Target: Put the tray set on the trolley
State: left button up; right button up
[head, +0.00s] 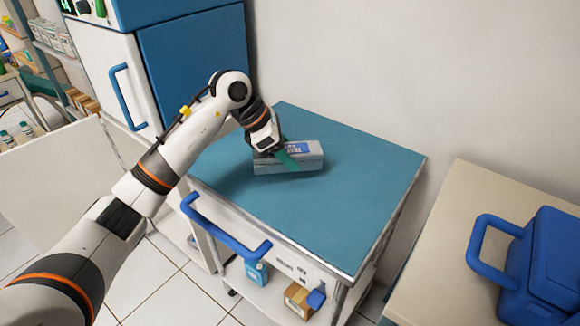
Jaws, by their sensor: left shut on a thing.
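The tray set (305,161) is a grey box with a blue and white label. It is at the back left of the blue top of the trolley (330,215), and I cannot tell whether it rests on it or hangs just above. My left gripper (284,154) is shut on the tray set near its middle, with a green strip showing at the fingers. The wrist hides part of the box's back left. My right gripper is not in view.
The trolley has a blue handle (225,228) and a lower shelf with a blue box (256,272) and a cardboard box (298,298). A beige counter at right holds a blue case (545,265). A blue and white cabinet (190,65) stands behind left. The trolley top's front is clear.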

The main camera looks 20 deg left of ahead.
pick_arm(q)
jog(key=shift+f, duration=1.9)
jog(key=o, duration=1.2)
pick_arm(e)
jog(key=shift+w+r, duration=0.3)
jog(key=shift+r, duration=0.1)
pick_arm(q)
jog(key=v, duration=1.1)
jog(key=shift+d, duration=0.1)
jog(key=shift+s+a+r, duration=0.15)
jog(key=shift+a+r, duration=0.1)
jog(key=shift+r, duration=0.2)
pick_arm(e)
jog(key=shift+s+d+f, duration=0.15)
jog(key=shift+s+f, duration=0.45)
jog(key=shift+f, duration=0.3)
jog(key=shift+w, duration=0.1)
